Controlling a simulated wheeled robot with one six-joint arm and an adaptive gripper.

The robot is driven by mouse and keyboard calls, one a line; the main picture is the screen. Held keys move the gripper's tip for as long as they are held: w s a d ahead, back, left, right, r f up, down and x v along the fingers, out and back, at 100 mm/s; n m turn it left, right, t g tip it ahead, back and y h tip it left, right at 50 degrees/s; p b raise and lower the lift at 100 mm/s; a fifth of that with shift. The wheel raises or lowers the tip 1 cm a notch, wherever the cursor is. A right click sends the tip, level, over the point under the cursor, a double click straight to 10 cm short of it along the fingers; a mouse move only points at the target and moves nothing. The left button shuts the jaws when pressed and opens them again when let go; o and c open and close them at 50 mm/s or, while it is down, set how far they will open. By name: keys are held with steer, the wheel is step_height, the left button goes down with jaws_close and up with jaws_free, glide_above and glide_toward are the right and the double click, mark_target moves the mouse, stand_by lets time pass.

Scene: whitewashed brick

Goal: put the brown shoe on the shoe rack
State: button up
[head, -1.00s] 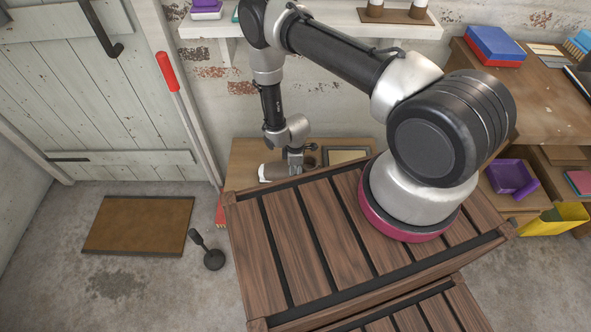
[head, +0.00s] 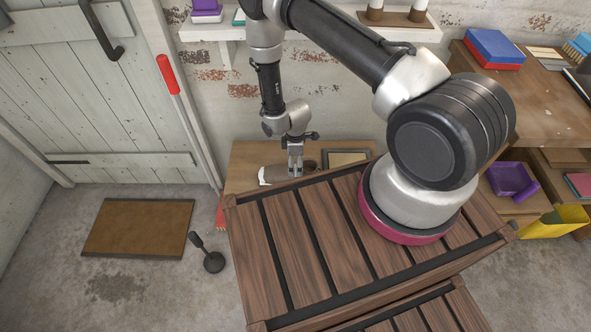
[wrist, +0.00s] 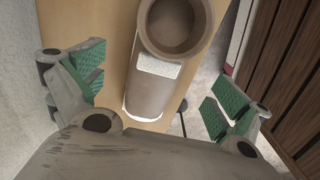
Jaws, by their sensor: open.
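The brown shoe (head: 282,175) with a white toe lies on a light wooden surface (head: 245,155) by the wall, its toe pointing left in the head view. In the wrist view the shoe (wrist: 150,95) shows its round opening at the top and a pale patch in front of it. My gripper (head: 295,168) is open above the shoe, pointing down. In the wrist view my gripper's green-padded fingers (wrist: 158,90) stand wide apart on either side of the shoe, with nothing held. I cannot tell for certain which thing is the shoe rack.
A white wall shelf (head: 330,35) holds a brown board (head: 397,17) with two brown-and-white things. A framed tray (head: 347,157) lies right of the shoe. A red-handled broom (head: 167,75) leans at left. A workbench (head: 540,105) stands at right. A doormat (head: 140,228) lies on the floor.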

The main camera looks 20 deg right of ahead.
steer(key=shift+r, duration=2.4)
